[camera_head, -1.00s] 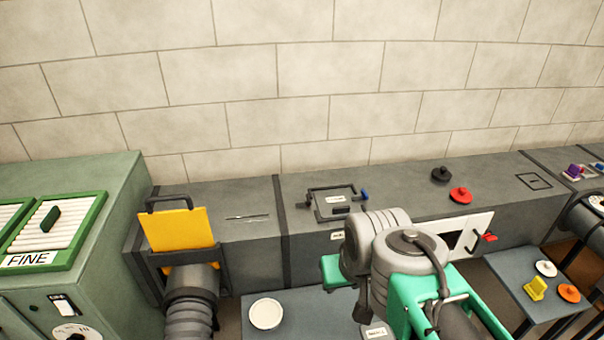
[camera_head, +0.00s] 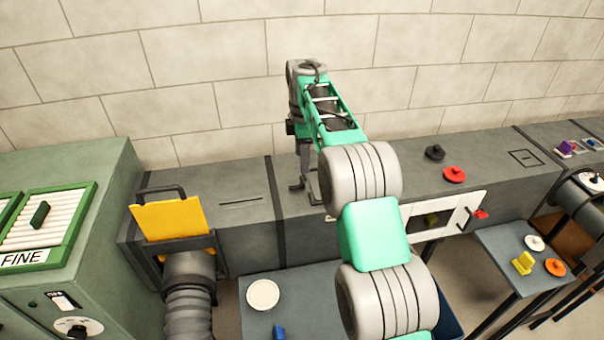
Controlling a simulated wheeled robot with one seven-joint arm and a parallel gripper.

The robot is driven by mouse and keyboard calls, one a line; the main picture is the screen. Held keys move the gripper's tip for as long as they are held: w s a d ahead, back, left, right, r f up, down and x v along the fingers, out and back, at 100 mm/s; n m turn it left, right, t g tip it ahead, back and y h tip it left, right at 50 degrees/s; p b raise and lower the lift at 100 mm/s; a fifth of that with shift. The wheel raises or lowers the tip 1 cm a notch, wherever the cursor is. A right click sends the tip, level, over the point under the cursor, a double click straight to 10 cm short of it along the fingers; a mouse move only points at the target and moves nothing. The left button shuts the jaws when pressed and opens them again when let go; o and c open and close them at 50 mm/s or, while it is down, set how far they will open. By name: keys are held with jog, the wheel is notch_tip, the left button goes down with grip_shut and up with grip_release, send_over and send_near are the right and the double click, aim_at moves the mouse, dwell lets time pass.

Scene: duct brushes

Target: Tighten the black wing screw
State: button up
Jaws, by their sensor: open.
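A black wing-shaped screw or knob (camera_head: 435,153) stands on top of the grey duct, right of my arm. A red one (camera_head: 455,174) stands just in front of it. My gripper (camera_head: 304,183) points down over the duct top, well to the left of the black knob. It is open, and I see nothing between its fingers. My arm hides the duct area where a small framed hatch lay, including any screws on it. I cannot tell whether the gripper touches anything there.
A yellow plate (camera_head: 170,222) stands in a duct slot at left. A white panel (camera_head: 470,208) with a red knob is on the duct front. A low table (camera_head: 252,325) holds a white disc (camera_head: 262,294) and a blue piece (camera_head: 279,332). A right side table (camera_head: 500,268) holds several small parts.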

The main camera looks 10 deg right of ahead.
aim_at(302, 180)
jog(key=shift+w+f, duration=0.15)
jog(key=shift+f, duration=0.2)
notch_tip(302, 180, down, 8)
jog(key=shift+r+p, duration=0.2)
jog(key=shift+p, duration=0.7)
jog(key=c, duration=1.4)
